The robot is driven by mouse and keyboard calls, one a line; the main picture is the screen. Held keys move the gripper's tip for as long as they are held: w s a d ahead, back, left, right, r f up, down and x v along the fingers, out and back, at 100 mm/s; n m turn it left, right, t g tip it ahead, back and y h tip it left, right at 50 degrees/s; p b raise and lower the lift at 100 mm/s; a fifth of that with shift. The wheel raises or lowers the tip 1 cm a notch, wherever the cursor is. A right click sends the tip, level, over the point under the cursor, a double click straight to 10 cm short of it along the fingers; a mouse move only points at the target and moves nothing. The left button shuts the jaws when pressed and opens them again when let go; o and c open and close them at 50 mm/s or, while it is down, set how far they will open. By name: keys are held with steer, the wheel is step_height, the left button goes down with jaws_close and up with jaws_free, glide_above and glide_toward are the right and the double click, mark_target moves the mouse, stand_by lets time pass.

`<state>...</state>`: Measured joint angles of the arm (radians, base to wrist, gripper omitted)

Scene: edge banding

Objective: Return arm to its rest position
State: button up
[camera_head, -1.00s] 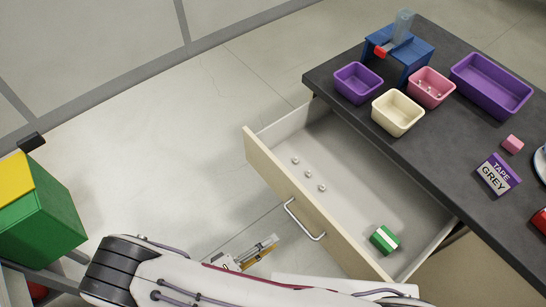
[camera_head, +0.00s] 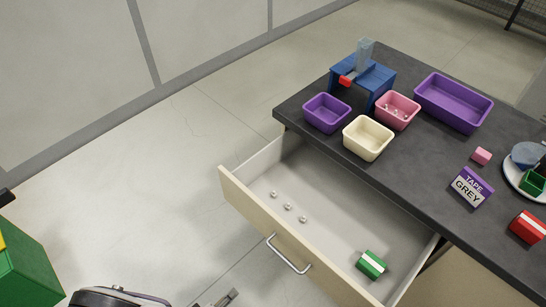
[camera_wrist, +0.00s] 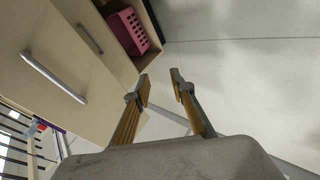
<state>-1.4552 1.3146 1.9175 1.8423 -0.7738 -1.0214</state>
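My gripper (camera_wrist: 161,84) shows in the wrist view with its two yellow-brown fingers apart and nothing between them. Bare floor lies behind the gap, with the cabinet's drawer fronts to the left. In the head view only a small grey part of my gripper (camera_head: 225,298) shows at the bottom edge, in front of the open drawer and apart from it. Part of my arm shows at the bottom left; most of it is out of frame.
The drawer (camera_head: 245,208) stands open, holding three small pale pieces and a green-and-white box (camera_head: 371,265). The dark tabletop (camera_head: 420,150) carries bins, a blue stand (camera_head: 362,82) and a tape box (camera_head: 471,188). A green box (camera_head: 28,268) stands at left. Floor between is clear.

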steer(key=s+a+r+g+y, duration=0.2)
steer(key=a+r+g+y, duration=0.1)
steer(key=a, duration=0.3)
steer(key=s+a+r+g+y, duration=0.2)
steer(key=a, duration=0.4)
step_height(320, 180, up, 17)
steer(key=w+d+m+g+y, duration=0.1)
steer(key=d+g+y, duration=0.1)
steer(key=g, duration=0.2)
steer(key=w+d+r+m+t+h, duration=0.1)
steer(key=d+r+m+t, duration=0.1)
steer(key=d+r, duration=0.8)
steer(key=w+d+r+m+t+h, duration=0.1)
steer(key=d+r+m+t, duration=0.1)
steer(key=d+r, duration=0.8)
steer(key=w+d+r+m+t, duration=0.1)
steer(key=d+r, duration=0.9)
steer(key=d, duration=1)
steer(key=shift+w+d+m+t+h, duration=0.4)
steer(key=shift+m+t, duration=0.3)
steer(key=shift+m, duration=0.1)
